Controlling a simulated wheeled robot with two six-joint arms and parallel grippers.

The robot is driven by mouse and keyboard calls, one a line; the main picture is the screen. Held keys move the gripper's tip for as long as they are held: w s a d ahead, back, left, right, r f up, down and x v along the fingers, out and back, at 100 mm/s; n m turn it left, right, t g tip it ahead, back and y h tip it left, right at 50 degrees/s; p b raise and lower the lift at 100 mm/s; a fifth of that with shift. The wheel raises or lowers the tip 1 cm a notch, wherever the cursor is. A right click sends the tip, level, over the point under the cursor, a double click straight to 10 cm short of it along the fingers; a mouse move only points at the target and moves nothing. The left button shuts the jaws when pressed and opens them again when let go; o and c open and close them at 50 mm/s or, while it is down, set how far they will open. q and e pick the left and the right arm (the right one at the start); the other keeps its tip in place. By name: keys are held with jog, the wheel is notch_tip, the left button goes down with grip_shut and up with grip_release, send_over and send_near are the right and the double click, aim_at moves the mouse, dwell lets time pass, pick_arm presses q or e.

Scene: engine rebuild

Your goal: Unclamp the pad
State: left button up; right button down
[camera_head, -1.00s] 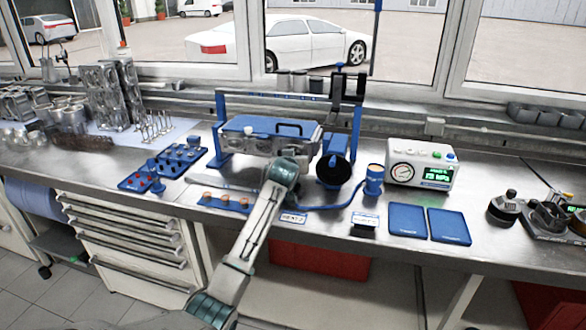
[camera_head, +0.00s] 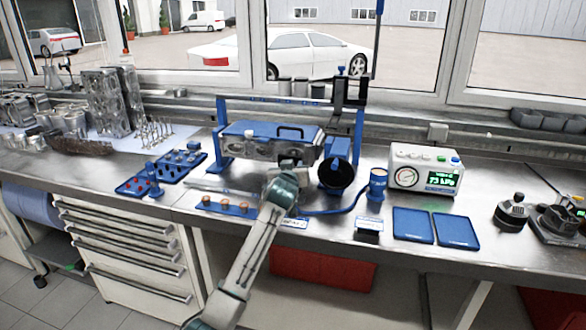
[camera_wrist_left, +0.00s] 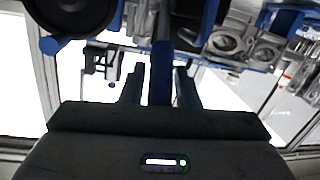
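A grey cylinder head (camera_head: 262,150) with a blue top stands in a blue frame (camera_head: 221,130). A black round pad (camera_head: 336,174) with a blue part on its face is at the head's right end. A black round part, probably this pad, fills the top left of the left wrist view (camera_wrist_left: 70,18). My left gripper (camera_head: 304,166) is in front of the head, left of the pad. In the wrist view its fingers (camera_wrist_left: 160,85) are apart, with a blue bar (camera_wrist_left: 161,70) showing between them and gaps on both sides. I cannot tell whether it touches the bar.
A white gauge box (camera_head: 427,168) reads about 73 kPa. A blue hose (camera_head: 335,211) runs from the pad area to a blue cup-shaped device (camera_head: 377,187). Two blue mats (camera_head: 413,225) lie to the right. A blue strip with plugs (camera_head: 228,208) lies in front of the frame.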

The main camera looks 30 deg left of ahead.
pick_arm(q)
jog(key=shift+o, duration=0.9)
jog(key=shift+s+d, duration=0.1)
jog(key=shift+s, duration=0.1)
jog(key=b+v, duration=0.2)
jog(key=v, duration=0.8)
jog(key=shift+s, duration=0.2)
